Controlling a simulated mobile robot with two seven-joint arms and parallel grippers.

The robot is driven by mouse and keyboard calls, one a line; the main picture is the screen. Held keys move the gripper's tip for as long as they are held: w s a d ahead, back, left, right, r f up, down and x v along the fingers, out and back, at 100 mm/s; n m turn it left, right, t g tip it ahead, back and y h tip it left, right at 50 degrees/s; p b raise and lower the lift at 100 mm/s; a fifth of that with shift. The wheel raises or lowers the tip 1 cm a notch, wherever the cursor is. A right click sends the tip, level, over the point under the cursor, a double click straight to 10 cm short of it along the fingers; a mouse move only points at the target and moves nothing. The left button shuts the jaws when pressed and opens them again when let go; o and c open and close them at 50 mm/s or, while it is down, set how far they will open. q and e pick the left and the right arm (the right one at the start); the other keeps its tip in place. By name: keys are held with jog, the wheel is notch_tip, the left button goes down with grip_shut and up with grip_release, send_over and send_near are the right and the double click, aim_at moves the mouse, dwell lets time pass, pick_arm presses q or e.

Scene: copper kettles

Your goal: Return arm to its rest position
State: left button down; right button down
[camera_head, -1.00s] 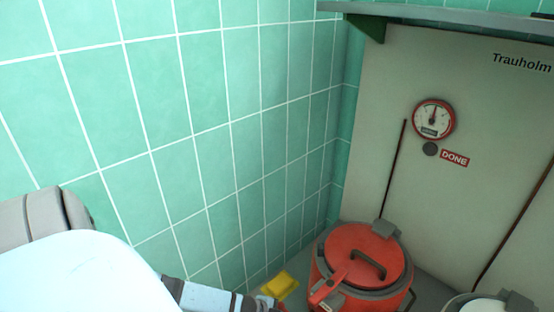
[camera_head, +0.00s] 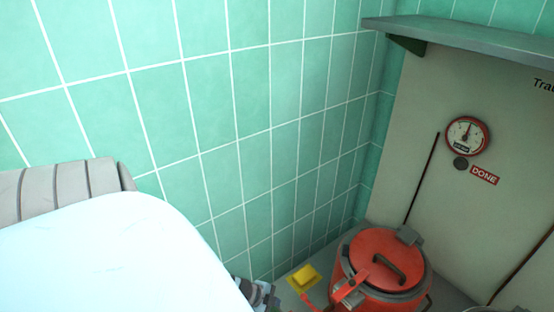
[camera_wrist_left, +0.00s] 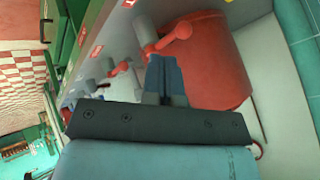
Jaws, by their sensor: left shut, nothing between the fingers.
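My left arm fills the lower left of the head view. Only a part of my left gripper (camera_head: 260,294) shows there, low in the picture, left of the red kettle (camera_head: 372,247) and apart from it. In the left wrist view the fingers of my left gripper (camera_wrist_left: 164,78) are together and empty. The red kettle (camera_wrist_left: 218,62) lies behind them in that view, with a red lever (camera_wrist_left: 176,32) near the fingertips. I cannot tell from that view how far the fingers are from the lever. My right gripper is not in view.
A yellow pad (camera_head: 304,277) lies left of the kettle. A panel with a round gauge (camera_head: 467,136) and a red DONE label (camera_head: 484,175) stands behind it, under a grey shelf (camera_head: 470,37). A green tiled wall (camera_head: 220,140) runs close along the left arm.

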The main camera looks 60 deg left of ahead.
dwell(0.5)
pick_arm(q)
jog(key=s+d+r+n+t+h, duration=0.1)
jog(key=d+r+n, duration=0.15)
jog(key=d, duration=0.75)
jog(key=s+d+r+n+t+h, duration=0.1)
jog(key=d+r, duration=0.2)
jog(key=d, duration=0.7)
jog(key=d+r+n, duration=0.2)
jog(key=r+n, duration=0.1)
jog(key=r, duration=0.3)
jog(key=s+d+r+n+t+y, duration=0.1)
jog(key=d+r+n, duration=0.2)
jog(key=r, duration=0.3)
jog(key=shift+s, duration=0.25)
jog(key=shift+d+r, duration=0.1)
jog(key=shift+d, duration=0.05)
